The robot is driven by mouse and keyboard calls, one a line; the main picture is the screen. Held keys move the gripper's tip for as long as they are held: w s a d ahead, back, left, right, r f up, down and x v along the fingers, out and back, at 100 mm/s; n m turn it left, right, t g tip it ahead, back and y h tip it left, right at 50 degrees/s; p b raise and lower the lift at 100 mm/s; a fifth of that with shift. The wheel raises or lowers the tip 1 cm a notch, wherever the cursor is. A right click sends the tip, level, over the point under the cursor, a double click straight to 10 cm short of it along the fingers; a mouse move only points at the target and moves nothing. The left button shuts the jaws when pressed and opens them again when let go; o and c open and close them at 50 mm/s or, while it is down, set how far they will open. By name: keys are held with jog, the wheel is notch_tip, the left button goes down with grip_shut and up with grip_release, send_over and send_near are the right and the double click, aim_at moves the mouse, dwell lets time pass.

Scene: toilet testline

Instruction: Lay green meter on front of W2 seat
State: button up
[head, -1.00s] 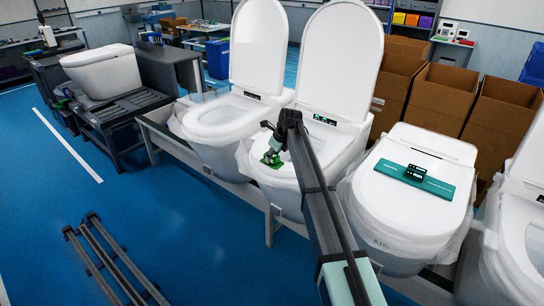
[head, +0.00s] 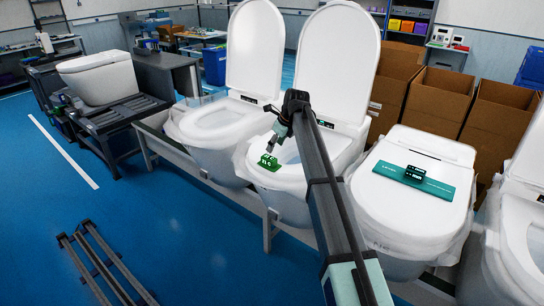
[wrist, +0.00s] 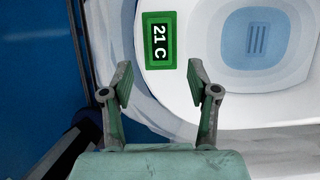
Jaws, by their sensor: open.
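The green meter (head: 268,163) lies on the front rim of the seat (head: 290,178) of the middle toilet, whose lid is raised. In the wrist view the meter (wrist: 160,40) lies flat on the white rim, beside the bowl opening, with its dark display reading "21 C" turned sideways. My gripper (head: 272,147) is just above and behind the meter in the head view. In the wrist view my gripper (wrist: 160,76) has its fingers spread, with nothing between them, and they are apart from the meter. I see no W2 label.
A left toilet (head: 212,122) also has its lid up. Cardboard boxes (head: 437,98) stand behind.

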jog(key=v, duration=0.3)
jog(key=shift+r, duration=0.15)
dwell(0.3)
